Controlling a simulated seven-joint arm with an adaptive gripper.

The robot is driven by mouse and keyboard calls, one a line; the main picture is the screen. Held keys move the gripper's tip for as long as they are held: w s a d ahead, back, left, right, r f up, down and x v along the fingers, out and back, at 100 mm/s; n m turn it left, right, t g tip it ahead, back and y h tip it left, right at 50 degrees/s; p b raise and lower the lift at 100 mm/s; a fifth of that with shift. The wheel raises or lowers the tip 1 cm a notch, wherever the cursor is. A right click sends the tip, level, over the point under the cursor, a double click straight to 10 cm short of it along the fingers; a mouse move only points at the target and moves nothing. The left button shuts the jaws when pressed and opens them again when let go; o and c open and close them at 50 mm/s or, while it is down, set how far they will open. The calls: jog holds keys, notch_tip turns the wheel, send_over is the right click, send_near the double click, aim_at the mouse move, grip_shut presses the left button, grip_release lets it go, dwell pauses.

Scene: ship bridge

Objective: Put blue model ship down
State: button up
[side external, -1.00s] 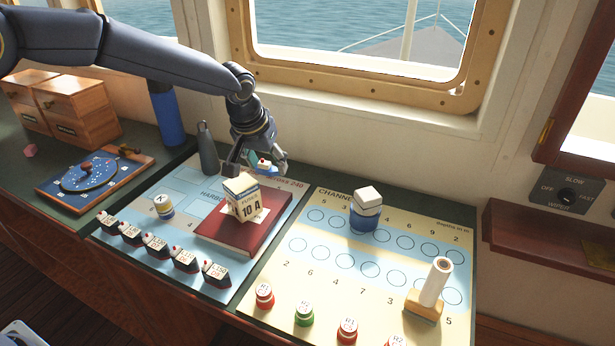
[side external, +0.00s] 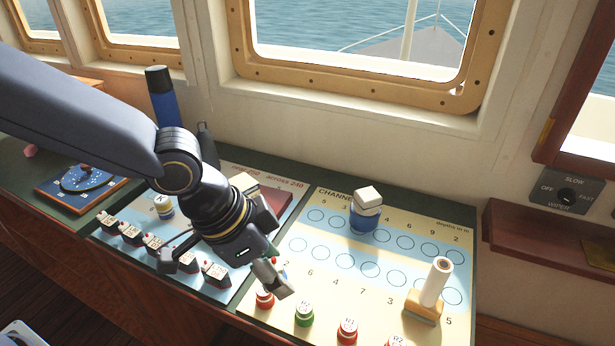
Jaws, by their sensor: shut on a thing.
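I cannot tell whether the ship touches the surface.
Red and green buoys (side external: 304,314) stand along the channel board's front. A blue and white block stack (side external: 365,212) and a white cylinder on a wooden base (side external: 436,282) stand farther right.

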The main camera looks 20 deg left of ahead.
send_near(352, 285)
jog(key=shift+w+d+f, duration=0.35)
jog(key=shift+f, duration=0.15)
jog(key=shift+w+d+f, duration=0.3)
jog(key=shift+f, duration=0.2)
jog(key=shift+s+a+x, duration=0.15)
jog(key=shift+x, duration=0.8)
jog(key=shift+s+a+x, duration=0.1)
jog(key=shift+a+x, duration=0.05)
jog(key=shift+x, duration=0.8)
jog(key=shift+f, duration=0.2)
jog(key=o, duration=0.9)
jog(key=shift+f, duration=0.1)
jog(key=shift+o, duration=0.2)
